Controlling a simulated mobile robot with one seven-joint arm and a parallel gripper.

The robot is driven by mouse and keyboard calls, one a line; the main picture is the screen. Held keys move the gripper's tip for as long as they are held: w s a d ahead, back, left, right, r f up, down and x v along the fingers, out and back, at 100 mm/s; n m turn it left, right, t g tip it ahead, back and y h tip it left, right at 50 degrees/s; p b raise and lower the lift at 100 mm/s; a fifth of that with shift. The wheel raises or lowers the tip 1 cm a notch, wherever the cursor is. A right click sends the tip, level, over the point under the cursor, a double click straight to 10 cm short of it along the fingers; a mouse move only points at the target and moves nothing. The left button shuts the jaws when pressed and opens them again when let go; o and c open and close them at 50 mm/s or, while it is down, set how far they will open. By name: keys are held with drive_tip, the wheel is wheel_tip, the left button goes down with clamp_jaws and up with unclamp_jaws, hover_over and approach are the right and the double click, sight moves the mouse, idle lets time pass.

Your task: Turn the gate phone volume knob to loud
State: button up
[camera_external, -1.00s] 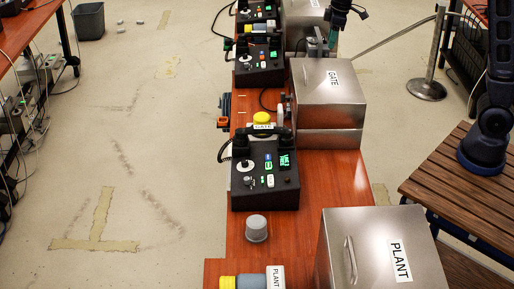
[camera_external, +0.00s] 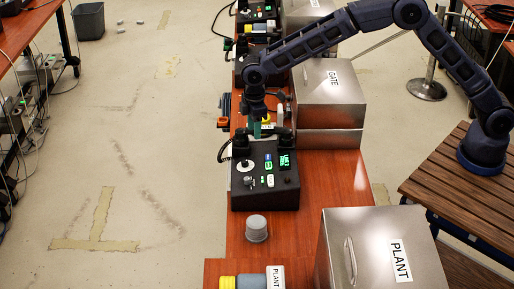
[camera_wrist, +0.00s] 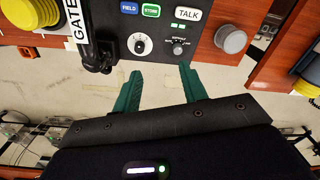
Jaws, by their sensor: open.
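The black phone unit (camera_external: 265,190) stands on the red-brown bench, beside a yellow-topped part with a GATE label (camera_wrist: 73,20). In the wrist view its panel (camera_wrist: 115,45) shows a white round dial (camera_wrist: 140,43) with a dark centre and a small grey knob (camera_wrist: 178,48) with scale marks. Lettering by the small knob is too small to read, so its setting is unclear. My gripper (camera_wrist: 160,66) is open and empty, its green fingers apart, pointing toward the panel's dial and knob. In the external view my gripper (camera_external: 262,132) hangs over the phone's far end.
A black handset (camera_wrist: 95,45) lies at the panel's left in the wrist view. FIELD, STORE and TALK buttons (camera_wrist: 187,14) are above the knobs. A grey round cap (camera_external: 257,228) stands in front of the phone. A steel GATE box (camera_external: 328,95) stands right.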

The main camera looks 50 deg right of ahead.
drive_tip(key=n, duration=0.1)
approach(248, 178)
drive_tip(key=f, duration=0.9)
drive_tip(key=shift+a, duration=0.2)
drive_tip(key=shift+r, duration=0.1)
clamp_jaws()
